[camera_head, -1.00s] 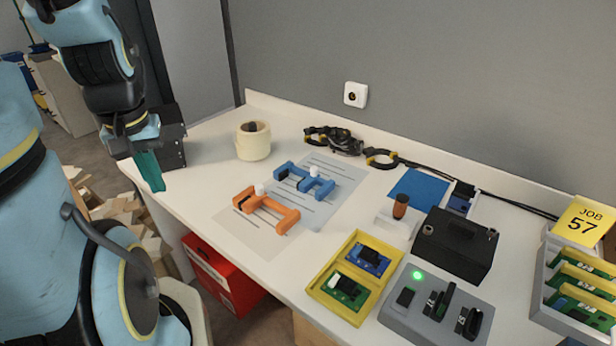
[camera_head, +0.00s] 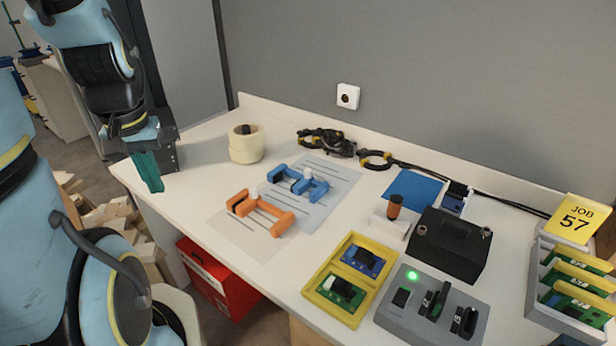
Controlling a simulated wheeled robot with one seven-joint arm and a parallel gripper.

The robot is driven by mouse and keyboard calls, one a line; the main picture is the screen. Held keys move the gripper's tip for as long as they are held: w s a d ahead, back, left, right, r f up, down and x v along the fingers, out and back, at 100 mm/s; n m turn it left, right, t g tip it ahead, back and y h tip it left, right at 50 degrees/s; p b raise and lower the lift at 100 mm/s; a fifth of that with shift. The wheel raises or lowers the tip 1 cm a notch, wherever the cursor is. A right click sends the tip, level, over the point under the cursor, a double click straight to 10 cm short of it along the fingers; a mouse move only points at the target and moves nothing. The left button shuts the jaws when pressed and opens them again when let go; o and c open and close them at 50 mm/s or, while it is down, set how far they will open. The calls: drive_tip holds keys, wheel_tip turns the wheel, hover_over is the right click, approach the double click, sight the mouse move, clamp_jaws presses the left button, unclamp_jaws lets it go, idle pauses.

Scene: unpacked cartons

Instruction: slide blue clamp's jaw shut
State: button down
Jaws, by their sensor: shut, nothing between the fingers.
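The blue clamp (camera_head: 309,187) lies on a grey lined sheet near the middle of the table. My gripper (camera_head: 152,185), with teal fingers pointing down, is at the table's left edge, well left of both clamps. It is shut and empty.
A cream tape roll (camera_head: 246,145) stands between my gripper and the wall. Black cables (camera_head: 333,140) lie along the back. A yellow tray (camera_head: 349,279), a grey box with a green light (camera_head: 433,305) and a black box (camera_head: 449,245) fill the right.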

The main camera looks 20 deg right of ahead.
drive_tip(key=w+d+f+m+b, duration=0.2)
drive_tip(key=w+d+m, duration=0.2)
drive_tip(key=d+m, duration=0.45)
drive_tip(key=m+t+y+b, duration=0.1)
drive_tip(key=m+t+b, duration=0.3)
drive_tip(key=m, duration=1.8)
approach(319, 186)
drive_tip(key=shift+g, duration=0.7)
drive_tip(key=x, duration=0.5)
drive_tip(key=shift+w+d+f, duration=0.1)
drive_tip(key=shift+w+f, duration=0.1)
drive_tip(key=w, duration=0.1)
drive_tip(key=w+p, duration=0.1)
drive_tip(key=shift+w+a, duration=0.25)
drive_tip(key=shift+a, duration=0.05)
drive_tip(key=shift+w+a, duration=0.15)
drive_tip(key=shift+w, duration=0.55)
drive_tip(key=w+a, duration=0.1)
drive_tip(key=w, duration=0.1)
drive_tip(key=w+a+p, duration=0.1)
drive_tip(key=w, duration=0.1)
drive_tip(key=w+a, duration=0.1)
drive_tip(key=w, duration=0.1)
drive_tip(key=shift+a+p, duration=0.15)
drive_tip(key=shift+p, duration=0.15)
